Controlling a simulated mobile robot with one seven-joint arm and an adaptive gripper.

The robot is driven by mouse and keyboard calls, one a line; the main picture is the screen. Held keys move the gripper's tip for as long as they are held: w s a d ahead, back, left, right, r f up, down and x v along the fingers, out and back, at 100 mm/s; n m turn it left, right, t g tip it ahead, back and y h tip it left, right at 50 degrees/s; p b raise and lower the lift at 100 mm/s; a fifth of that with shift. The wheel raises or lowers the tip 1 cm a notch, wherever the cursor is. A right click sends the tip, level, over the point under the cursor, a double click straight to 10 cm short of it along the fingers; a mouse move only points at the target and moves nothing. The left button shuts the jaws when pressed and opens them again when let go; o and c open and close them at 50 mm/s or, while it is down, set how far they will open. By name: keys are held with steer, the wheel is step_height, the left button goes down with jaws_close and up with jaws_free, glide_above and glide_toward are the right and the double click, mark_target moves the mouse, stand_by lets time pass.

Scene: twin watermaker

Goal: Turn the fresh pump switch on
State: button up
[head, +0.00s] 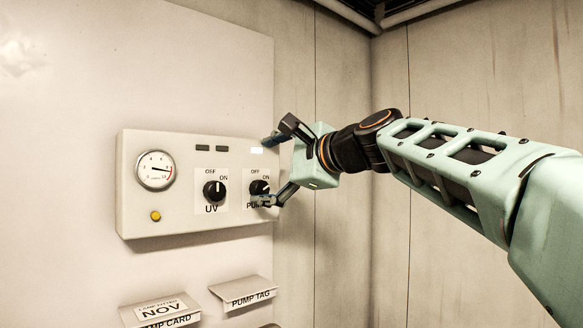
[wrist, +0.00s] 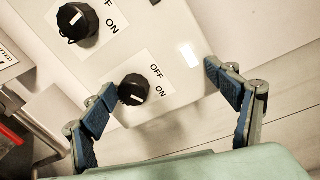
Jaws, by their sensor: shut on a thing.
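The pump switch is a black round knob (head: 259,187) at the right of the control panel, with OFF above and ON to its upper right. In the wrist view the same knob (wrist: 133,90) shows a short white mark; I cannot tell surely which label it points to. My gripper (head: 268,168) is at the panel's right end, its fingers either side of the knob. The lower finger is against or very near the knob, partly covering it and its label. In the wrist view my gripper (wrist: 163,86) has its fingers spread well apart; contact by the other finger is not clear.
The UV knob (head: 214,191) is close on the left, its mark upright. A gauge (head: 156,170) and yellow button (head: 155,216) are farther left. The right indicator (head: 257,150) is bright, two others dark. Card holders, including PUMP TAG (head: 245,293), project below. The right wall is bare.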

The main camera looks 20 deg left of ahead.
steer(key=shift+t, duration=0.4)
steer(key=d+r, duration=0.1)
steer(key=s+d+r, duration=0.1)
steer(key=d+r, duration=0.1)
steer(key=shift+s+d, duration=0.1)
steer(key=shift+s, duration=0.15)
steer(key=c, duration=0.5)
steer(key=f+b+v, duration=0.1)
steer(key=b+v, duration=0.3)
steer(key=v, duration=0.4)
steer(key=shift+s+d+f, duration=0.15)
steer(key=shift+d+f, duration=0.1)
steer(key=shift+d, duration=0.05)
